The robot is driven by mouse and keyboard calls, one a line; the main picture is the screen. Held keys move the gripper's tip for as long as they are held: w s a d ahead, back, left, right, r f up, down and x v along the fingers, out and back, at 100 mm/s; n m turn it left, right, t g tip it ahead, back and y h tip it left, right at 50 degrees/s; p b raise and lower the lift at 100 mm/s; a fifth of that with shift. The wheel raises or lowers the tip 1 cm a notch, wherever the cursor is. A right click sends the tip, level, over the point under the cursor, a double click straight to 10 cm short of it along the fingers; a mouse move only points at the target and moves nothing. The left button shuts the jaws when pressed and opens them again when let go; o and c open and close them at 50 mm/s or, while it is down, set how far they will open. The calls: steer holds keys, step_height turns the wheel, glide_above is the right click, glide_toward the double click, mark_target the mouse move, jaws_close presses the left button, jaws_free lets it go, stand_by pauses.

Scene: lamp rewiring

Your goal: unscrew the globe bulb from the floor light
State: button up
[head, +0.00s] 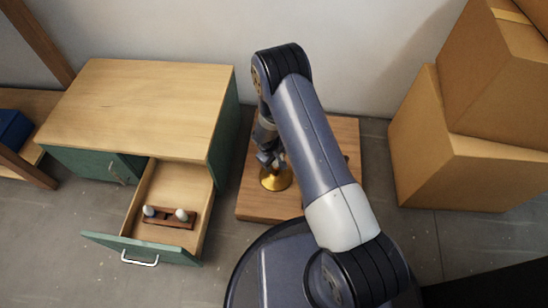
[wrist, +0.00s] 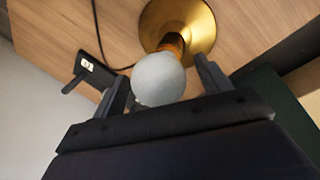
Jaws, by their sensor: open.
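The globe bulb (wrist: 158,78) is a white ball in the wrist view, seated on an orange-brown socket above the brass base of the floor light (wrist: 197,25). In the head view the brass base (head: 276,180) stands on a wooden board, and my arm hides the bulb. My gripper (wrist: 163,78) is open, with one finger on each side of the bulb. I cannot tell whether either finger touches it. In the head view my gripper (head: 268,158) is just above the brass base.
A wooden board (head: 255,207) lies under the light. Left of it, a green cabinet (head: 150,95) has an open drawer (head: 150,225) with a small rack (head: 168,216) holding bulbs. Cardboard boxes (head: 450,150) stand at right. A black cord and a switch plate (wrist: 92,64) lie on the board.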

steer(key=shift+c, duration=0.5)
steer(key=c, duration=0.9)
steer(key=n, duration=0.3)
steer(key=shift+s+y, duration=0.1)
steer(key=shift+y, duration=0.2)
steer(key=n, duration=0.1)
steer(key=n+p, duration=0.1)
steer(key=shift+s+r+n+t+y, duration=0.1)
steer(key=shift+r+n+t+y, duration=0.1)
steer(key=shift+n+t+y, duration=0.1)
steer(key=shift+n+p, duration=0.9)
steer(key=shift+p, duration=0.2)
steer(key=shift+f+n, duration=0.15)
steer(key=shift+n, duration=0.15)
